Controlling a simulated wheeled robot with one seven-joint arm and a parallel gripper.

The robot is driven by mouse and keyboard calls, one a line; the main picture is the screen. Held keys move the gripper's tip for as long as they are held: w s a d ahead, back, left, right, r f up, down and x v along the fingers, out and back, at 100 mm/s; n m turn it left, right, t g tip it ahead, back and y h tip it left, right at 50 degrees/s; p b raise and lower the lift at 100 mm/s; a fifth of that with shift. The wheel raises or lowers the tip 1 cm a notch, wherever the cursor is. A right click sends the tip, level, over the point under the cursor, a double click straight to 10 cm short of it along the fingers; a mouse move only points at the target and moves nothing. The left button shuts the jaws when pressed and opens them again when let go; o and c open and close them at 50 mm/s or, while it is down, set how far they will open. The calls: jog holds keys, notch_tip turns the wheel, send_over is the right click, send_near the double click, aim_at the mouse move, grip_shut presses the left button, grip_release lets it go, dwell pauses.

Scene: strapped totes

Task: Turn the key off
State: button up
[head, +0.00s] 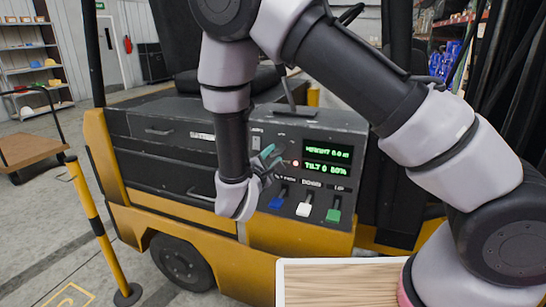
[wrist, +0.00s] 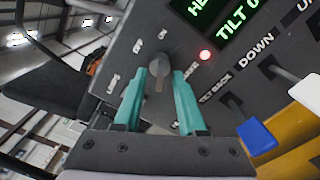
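The key switch (wrist: 158,72) is a round dark grey knob with a narrow grip, on the forklift's dark control panel (wrist: 225,75). In the wrist view the grip points roughly toward my gripper's palm. My gripper (wrist: 160,84) has two teal fingers, apart, one on each side of the key. Whether either finger touches it I cannot tell. In the head view my gripper (head: 274,158) is at the panel's face and hides the key. A small red light (wrist: 205,55) glows to the right of the key; it also shows in the head view (head: 295,163).
Blue (head: 278,199), white (head: 304,206) and green (head: 333,212) levers stick out below the lit green display (head: 328,160), close to my gripper. A yellow and black post (head: 97,230) stands at the left. Open concrete floor lies at the left.

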jog(key=shift+w, duration=0.1)
grip_shut()
jog(key=shift+n, duration=0.3)
jog(key=n, duration=1.1)
jog(key=shift+n, duration=0.3)
dwell(0.4)
grip_release()
